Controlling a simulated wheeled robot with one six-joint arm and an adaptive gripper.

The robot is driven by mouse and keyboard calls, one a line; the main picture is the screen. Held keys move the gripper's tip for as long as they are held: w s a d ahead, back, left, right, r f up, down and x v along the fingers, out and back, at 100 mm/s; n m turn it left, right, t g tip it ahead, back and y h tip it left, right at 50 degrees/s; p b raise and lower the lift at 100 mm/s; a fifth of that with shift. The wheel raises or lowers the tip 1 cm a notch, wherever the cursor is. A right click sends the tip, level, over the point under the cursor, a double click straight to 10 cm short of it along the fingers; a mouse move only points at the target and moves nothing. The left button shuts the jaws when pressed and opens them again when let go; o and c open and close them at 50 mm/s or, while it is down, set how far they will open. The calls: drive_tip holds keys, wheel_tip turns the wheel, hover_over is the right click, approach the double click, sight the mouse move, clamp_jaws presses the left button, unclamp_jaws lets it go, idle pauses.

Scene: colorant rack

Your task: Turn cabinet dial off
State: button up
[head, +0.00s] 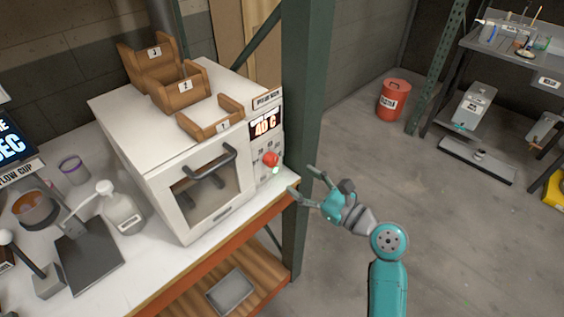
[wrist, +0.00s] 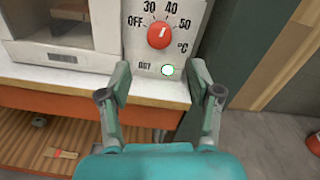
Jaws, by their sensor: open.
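The cabinet (head: 200,140) is a white box with a glass door and a handle, on a white bench. Its display (head: 265,124) reads 40 C. The red dial (head: 270,159) is on the panel right of the door. In the wrist view the dial (wrist: 161,35) sits among the marks OFF, 30, 40, 50 and °C, and its white pointer line is near upright, tilted slightly toward 40. A lit round indicator (wrist: 167,70) is below it. My gripper (head: 301,181) is open and empty, in front of the panel and a little below and right of the dial, apart from it.
A green post (head: 302,130) stands close right of the cabinet. Wooden holders (head: 180,87) sit on its top. A dispenser bottle (head: 122,212) and a dark scale (head: 88,256) are on the bench at left.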

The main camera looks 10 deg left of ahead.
sight(275, 163)
drive_tip(key=x, duration=0.9)
drive_tip(key=shift+w+a, duration=0.1)
drive_tip(key=c, duration=1.1)
